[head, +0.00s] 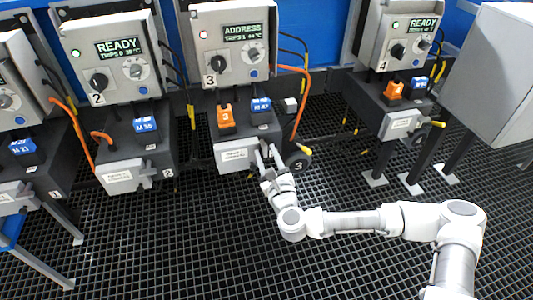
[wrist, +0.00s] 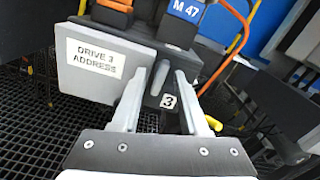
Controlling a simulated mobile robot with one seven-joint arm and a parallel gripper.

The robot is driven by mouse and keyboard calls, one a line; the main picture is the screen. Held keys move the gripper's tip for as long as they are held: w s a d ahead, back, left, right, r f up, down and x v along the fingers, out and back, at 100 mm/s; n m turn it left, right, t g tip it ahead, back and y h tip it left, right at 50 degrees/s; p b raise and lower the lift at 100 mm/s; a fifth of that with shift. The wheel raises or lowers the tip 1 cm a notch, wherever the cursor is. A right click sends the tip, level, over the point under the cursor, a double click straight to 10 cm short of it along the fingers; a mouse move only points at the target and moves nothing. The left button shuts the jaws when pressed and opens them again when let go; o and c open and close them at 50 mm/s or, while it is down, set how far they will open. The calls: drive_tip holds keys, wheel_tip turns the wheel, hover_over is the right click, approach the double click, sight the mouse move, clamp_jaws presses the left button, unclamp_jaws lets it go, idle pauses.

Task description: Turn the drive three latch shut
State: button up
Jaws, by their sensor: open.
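The drive three station (head: 238,45) has a grey box with a lit ADDRESS display and a red light. Below it is a grey cover (head: 233,158) labelled DRIVE 3 ADDRESS, also seen in the wrist view (wrist: 75,77). My gripper (head: 266,150) is open at the right end of this cover. In the wrist view its two fingers (wrist: 171,70) stand apart around a small grey part with a dark slot, apparently the latch (wrist: 155,88), just above a "3" tag (wrist: 167,101). Contact and the latch's exact angle cannot be told.
An orange plug (head: 225,118) and a blue M 47 block (head: 261,106) sit above the cover. An orange cable (head: 304,95) hangs at the right. Station 2 (head: 115,60) and station 4 (head: 402,40) flank it. The grid floor (head: 180,250) in front is clear.

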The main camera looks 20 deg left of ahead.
clamp_jaws()
drive_tip(key=shift+r+n, duration=0.1)
drive_tip(key=shift+n, duration=0.2)
drive_tip(key=n+p, duration=0.2)
drive_tip(key=shift+n, duration=0.4)
drive_tip(key=n+p, duration=0.2)
drive_tip(key=n, duration=0.2)
drive_tip(key=shift+s+a, duration=0.1)
drive_tip(key=n+p, duration=0.1)
drive_tip(key=n, duration=0.3)
drive_tip(key=shift+n+p, duration=0.3)
drive_tip(key=shift+n, duration=0.1)
drive_tip(key=shift+f+n+p, duration=0.25)
drive_tip(key=shift+n+p, duration=0.1)
drive_tip(key=shift+n, duration=1.05)
